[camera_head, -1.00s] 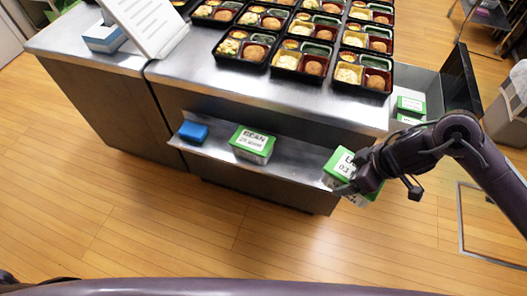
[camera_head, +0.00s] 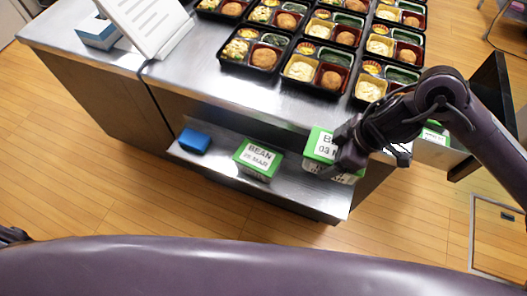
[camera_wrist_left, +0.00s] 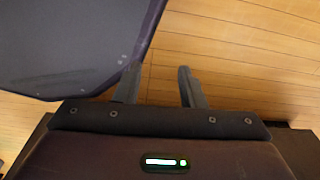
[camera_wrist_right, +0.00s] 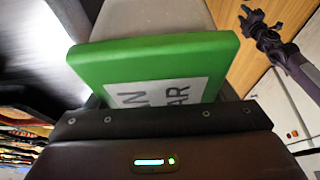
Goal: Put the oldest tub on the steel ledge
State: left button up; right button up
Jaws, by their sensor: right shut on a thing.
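A tub with a green lid (camera_head: 323,143) is in my right gripper (camera_head: 345,160); its label reads "B…" and "03 M…", partly hidden by the gripper. Its green lid and label also fill the middle of the right wrist view (camera_wrist_right: 155,55). This tub is at the right end of the steel ledge (camera_head: 215,174); I cannot tell whether it touches the ledge. Another green-lidded tub (camera_head: 258,157), labelled "BEAN 25 MAR", stands on the middle of the ledge. My left gripper (camera_wrist_left: 160,88) is open and empty in the left wrist view.
A blue block (camera_head: 194,140) lies on the ledge's left end. Several bento trays (camera_head: 255,52) fill the steel counter above. An open drawer (camera_head: 440,155) with a green-lidded tub (camera_head: 434,134) is at right, partly behind my right arm. The ledge is free between its two tubs.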

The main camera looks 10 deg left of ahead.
jog(key=shift+w+a, duration=0.1)
jog(key=shift+w, duration=0.4)
jog(key=shift+s+f+b, duration=0.25)
jog(key=shift+f+b, duration=0.05)
jog(key=shift+f, duration=0.25)
jog(key=shift+s+f+b, duration=0.2)
jog(key=shift+f+b, duration=0.1)
jog(key=shift+f, duration=0.2)
notch_tip(320, 180, down, 13)
jog(key=b, duration=0.3)
jog(key=shift+w, duration=0.1)
notch_tip(320, 180, down, 4)
jog(key=shift+r+b, duration=0.1)
jog(key=shift+b, duration=0.6)
pick_arm(q)
jog(key=f, duration=0.2)
jog(key=s+f, duration=0.1)
jog(key=f, duration=0.2)
jog(key=shift+s+f, duration=0.2)
jog(key=shift+f, duration=0.15)
pick_arm(e)
jog(key=shift+f, duration=0.45)
